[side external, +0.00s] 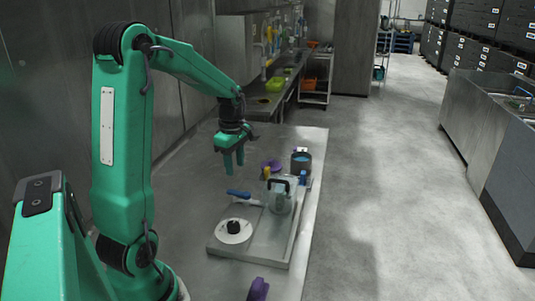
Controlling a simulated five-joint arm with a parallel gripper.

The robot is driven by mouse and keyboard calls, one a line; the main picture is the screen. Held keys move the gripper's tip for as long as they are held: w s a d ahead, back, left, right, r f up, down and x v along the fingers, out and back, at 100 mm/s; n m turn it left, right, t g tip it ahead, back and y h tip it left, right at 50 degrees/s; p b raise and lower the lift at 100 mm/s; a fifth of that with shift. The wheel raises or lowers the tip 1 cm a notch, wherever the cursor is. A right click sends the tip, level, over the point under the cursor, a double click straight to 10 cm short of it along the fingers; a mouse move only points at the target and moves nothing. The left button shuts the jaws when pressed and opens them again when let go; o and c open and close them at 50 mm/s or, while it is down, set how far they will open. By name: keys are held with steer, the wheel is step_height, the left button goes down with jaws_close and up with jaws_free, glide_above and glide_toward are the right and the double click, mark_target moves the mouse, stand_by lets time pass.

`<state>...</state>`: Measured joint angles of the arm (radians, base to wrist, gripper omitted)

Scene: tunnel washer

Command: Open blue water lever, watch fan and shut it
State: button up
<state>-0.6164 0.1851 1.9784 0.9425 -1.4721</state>
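The blue water lever (238,194) lies near the left edge of the grey base plate (262,247), its handle pointing left. A clear housing (281,198) with a black handle on top stands on the plate just right of the lever; whether the fan is inside it cannot be made out. A white disc with a black knob (233,229) sits at the front left of the plate. My gripper (234,168) hangs above and behind the lever, fingers pointing down, apart from it. A gap shows between the fingers, and nothing is seen in them.
Behind the plate are a purple-and-yellow item (269,168) and a grey-blue container (301,162). A purple item (258,289) lies at the front table edge. The metal table (190,205) is clear left of the plate. A bench with bins (272,84) stands farther back.

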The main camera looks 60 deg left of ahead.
mark_target(233, 191)
steer(key=shift+s+a+f+n, duration=0.15)
steer(key=shift+a+f+n, duration=0.75)
steer(key=shift+a, duration=0.25)
steer(key=shift+f, duration=3.85)
steer(key=shift+c, duration=0.4)
jaws_close()
